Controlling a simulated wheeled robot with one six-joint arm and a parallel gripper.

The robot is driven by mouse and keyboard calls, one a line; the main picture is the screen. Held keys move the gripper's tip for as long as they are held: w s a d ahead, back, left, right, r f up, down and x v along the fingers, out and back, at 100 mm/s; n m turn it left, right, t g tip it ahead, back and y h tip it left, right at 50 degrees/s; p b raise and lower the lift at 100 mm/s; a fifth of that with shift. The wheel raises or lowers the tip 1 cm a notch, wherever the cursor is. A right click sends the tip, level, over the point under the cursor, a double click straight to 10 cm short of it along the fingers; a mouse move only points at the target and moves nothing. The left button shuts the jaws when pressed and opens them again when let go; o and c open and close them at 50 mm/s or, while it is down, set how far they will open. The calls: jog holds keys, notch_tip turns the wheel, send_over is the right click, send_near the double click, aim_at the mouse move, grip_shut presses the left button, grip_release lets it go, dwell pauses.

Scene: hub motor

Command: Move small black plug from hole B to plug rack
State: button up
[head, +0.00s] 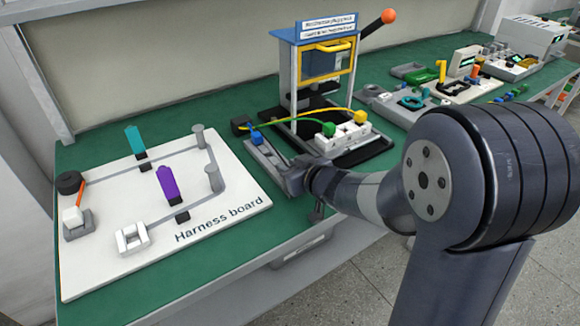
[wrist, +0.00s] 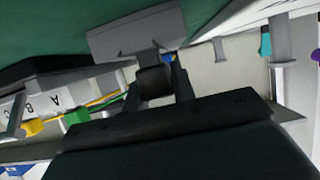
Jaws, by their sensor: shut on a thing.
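My gripper (wrist: 158,84) is shut on a small black plug (wrist: 154,82), which sits between the two fingers in the wrist view. A grey rack-like piece (wrist: 137,33) is close beyond the fingertips; I cannot tell whether the plug touches it. In the head view my gripper (head: 293,178) is at the near end of the narrow grey rack (head: 268,158), which has a blue plug (head: 257,137) at its far end. The held plug is hidden there.
Green (head: 329,129) and yellow (head: 360,116) plugs with cables are at the hole block. A blue-framed press (head: 325,60) with an orange-knobbed lever stands behind. The white harness board (head: 110,262) with pegs lies to the left. Green table shows between board and rack.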

jog(key=shift+f, duration=0.3)
jog(key=o, duration=1)
jog(key=shift+o, duration=0.2)
jog(key=p+v, duration=0.3)
jog(key=v, duration=0.7)
jog(key=shift+d+r, duration=0.1)
jog(key=shift+d, duration=0.05)
jog(key=shift+s+d, duration=0.1)
jog(key=shift+s, duration=0.2)
